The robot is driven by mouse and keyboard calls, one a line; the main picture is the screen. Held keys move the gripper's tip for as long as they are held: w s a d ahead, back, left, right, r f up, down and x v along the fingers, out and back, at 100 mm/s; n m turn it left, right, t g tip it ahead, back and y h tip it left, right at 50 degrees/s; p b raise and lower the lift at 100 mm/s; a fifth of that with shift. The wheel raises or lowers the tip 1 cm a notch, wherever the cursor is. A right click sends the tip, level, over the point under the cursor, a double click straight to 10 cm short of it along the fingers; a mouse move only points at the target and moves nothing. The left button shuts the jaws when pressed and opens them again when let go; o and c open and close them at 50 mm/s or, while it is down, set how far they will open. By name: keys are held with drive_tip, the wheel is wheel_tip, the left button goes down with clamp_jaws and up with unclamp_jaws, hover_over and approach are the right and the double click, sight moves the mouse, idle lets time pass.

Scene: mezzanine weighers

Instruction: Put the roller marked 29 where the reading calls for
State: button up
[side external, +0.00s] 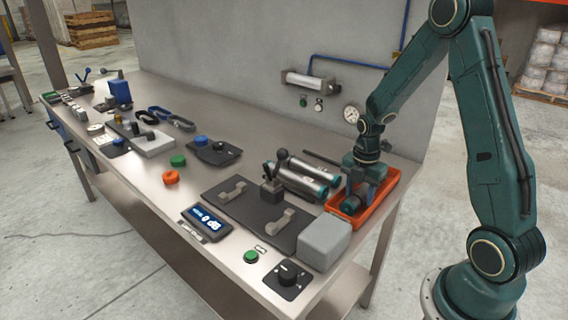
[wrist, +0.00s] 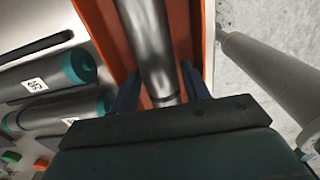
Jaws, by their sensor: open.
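My gripper (side external: 362,186) is lowered over the orange tray (side external: 391,190) at the right end of the bench. In the wrist view its open jaws (wrist: 160,92) stand on either side of a grey metal roller (wrist: 148,42) lying in the tray; no mark shows on it. This roller's teal end (side external: 350,206) shows under my gripper. Two more teal-ended rollers (side external: 308,178) lie side by side left of the tray. One wears a label (wrist: 34,85) that looks like 95 or 56; the other label (wrist: 70,121) is partly hidden. A lit display (side external: 207,222) shows characters I cannot read surely.
A dark plate (side external: 225,200) with two beige cradles and a black block lies left of the rollers. A grey box (side external: 324,243), green button (side external: 251,257) and black knob (side external: 288,275) are at the front. A wall (side external: 250,60) with a gauge (side external: 351,113) stands behind.

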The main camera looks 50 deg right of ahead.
wheel_tip(320, 180, up, 12)
drive_tip(key=shift+f, duration=0.15)
idle(0.5)
idle(0.5)
drive_tip(key=s+a+r+m+t, duration=0.2)
drive_tip(key=s+a+r+m, duration=0.4)
drive_tip(key=s+a+m, duration=0.1)
drive_tip(key=s+a+r+m+t, duration=0.3)
drive_tip(key=s+a+r+m, duration=0.3)
drive_tip(key=a+m, duration=0.4)
drive_tip(key=shift+s+a+r+m+t, duration=0.15)
drive_tip(key=shift+s+a+m+t, duration=0.25)
drive_tip(key=shift+s, duration=0.45)
drive_tip(key=shift+d, duration=0.15)
idle(0.4)
